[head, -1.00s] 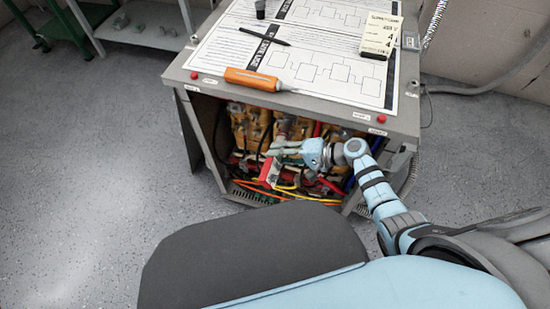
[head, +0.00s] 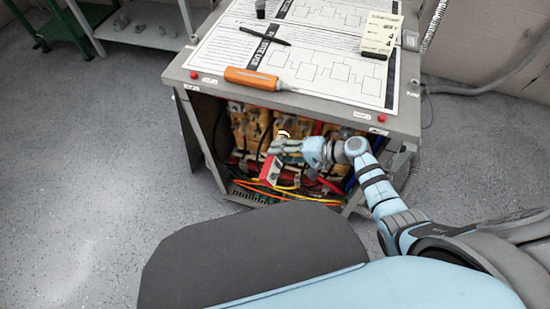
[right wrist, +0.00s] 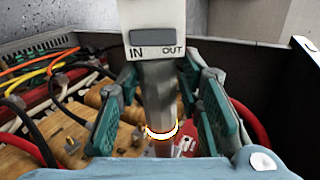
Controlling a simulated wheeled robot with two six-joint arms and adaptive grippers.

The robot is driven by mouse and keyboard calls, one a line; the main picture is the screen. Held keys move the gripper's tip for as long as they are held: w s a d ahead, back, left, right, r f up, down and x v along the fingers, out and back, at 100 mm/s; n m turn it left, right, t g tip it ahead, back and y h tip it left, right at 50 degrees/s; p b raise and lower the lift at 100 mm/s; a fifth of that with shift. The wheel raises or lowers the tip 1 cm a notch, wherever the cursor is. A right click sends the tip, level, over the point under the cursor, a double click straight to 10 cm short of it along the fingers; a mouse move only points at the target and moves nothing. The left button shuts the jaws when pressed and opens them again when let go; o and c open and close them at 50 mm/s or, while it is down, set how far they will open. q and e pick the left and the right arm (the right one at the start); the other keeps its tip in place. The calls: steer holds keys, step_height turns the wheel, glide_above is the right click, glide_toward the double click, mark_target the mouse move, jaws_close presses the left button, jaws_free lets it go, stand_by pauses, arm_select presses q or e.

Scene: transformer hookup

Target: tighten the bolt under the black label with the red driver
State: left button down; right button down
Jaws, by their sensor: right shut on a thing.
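My right gripper (head: 283,149) reaches into the open front of the grey cabinet (head: 300,106). Its green fingers are shut on the driver, whose red and white body (head: 270,171) shows below the fingers. In the right wrist view the gripper (right wrist: 160,112) holds the driver's grey shaft (right wrist: 157,90); the white end (right wrist: 153,28) is marked IN and OUT. A bright ring glows around the driver's far end, which points at the terminal area inside. The bolt at the tip is hidden. I cannot make out a black label. My left gripper is out of view.
Red, yellow, orange and black cables (right wrist: 50,75) crowd the cabinet beside tan blocks (right wrist: 60,129). The cabinet's side wall (right wrist: 270,75) is close on the right.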

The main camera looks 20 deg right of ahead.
mark_target(275, 167)
steer(key=shift+r, duration=0.1)
steer(key=shift+s+a+p, duration=0.6)
steer(key=shift+s+p, duration=0.3)
steer(key=shift+s, duration=0.05)
steer(key=shift+s+a+p, duration=0.55)
steer(key=shift+s+a, duration=0.05)
steer(key=shift+s, duration=0.35)
